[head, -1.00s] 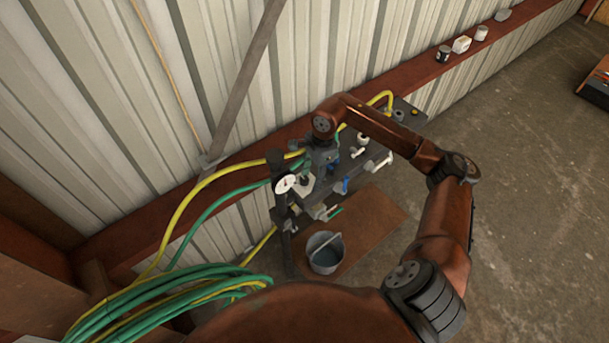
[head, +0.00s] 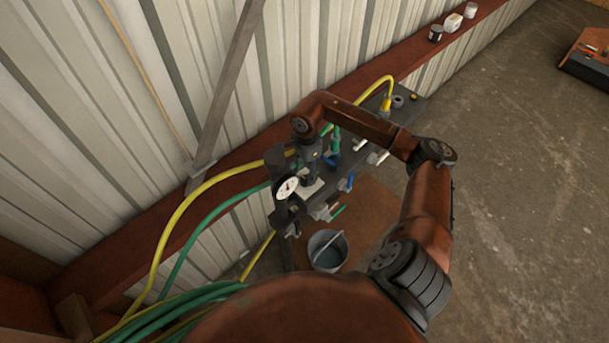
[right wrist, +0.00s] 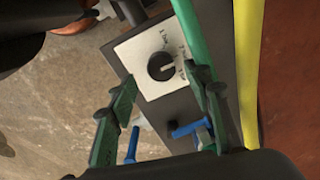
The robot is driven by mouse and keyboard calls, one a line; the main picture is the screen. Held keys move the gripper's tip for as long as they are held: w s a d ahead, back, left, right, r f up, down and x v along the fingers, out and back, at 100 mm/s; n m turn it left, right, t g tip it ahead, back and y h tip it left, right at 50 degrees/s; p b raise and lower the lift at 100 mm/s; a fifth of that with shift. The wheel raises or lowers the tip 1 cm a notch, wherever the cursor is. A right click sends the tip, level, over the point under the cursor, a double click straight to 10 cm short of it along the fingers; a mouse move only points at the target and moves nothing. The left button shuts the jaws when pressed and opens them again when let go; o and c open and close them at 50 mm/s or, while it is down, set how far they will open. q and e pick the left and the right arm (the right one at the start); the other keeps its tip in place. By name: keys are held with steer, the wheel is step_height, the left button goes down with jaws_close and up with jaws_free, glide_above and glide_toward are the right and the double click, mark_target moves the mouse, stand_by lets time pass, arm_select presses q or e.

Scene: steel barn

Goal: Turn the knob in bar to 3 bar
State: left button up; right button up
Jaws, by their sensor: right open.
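The black round knob (right wrist: 162,66) sits on a white plate (right wrist: 150,82) with printed marks in the right wrist view. A pale line on the knob points toward the right of the picture. The marks are too small to read for certain. My right gripper (right wrist: 160,74) is open, with its green fingers on either side of the knob, apart from it. In the head view my right gripper (head: 311,178) is over the plate (head: 313,190) and hides the knob. My left gripper is not in view.
A white-faced gauge (head: 287,187) stands just left of my right gripper. Yellow (head: 180,212) and green hoses run along the wall. Blue-handled valves (right wrist: 187,129) sit near the plate. A bucket (head: 327,250) stands below.

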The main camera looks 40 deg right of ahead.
mark_target(305, 180)
steer(key=shift+w+f, duration=0.15)
steer(key=shift+f, duration=1.3)
steer(key=c, duration=1.1)
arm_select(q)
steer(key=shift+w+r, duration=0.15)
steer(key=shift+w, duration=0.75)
arm_select(e)
steer(key=shift+c, duration=0.2)
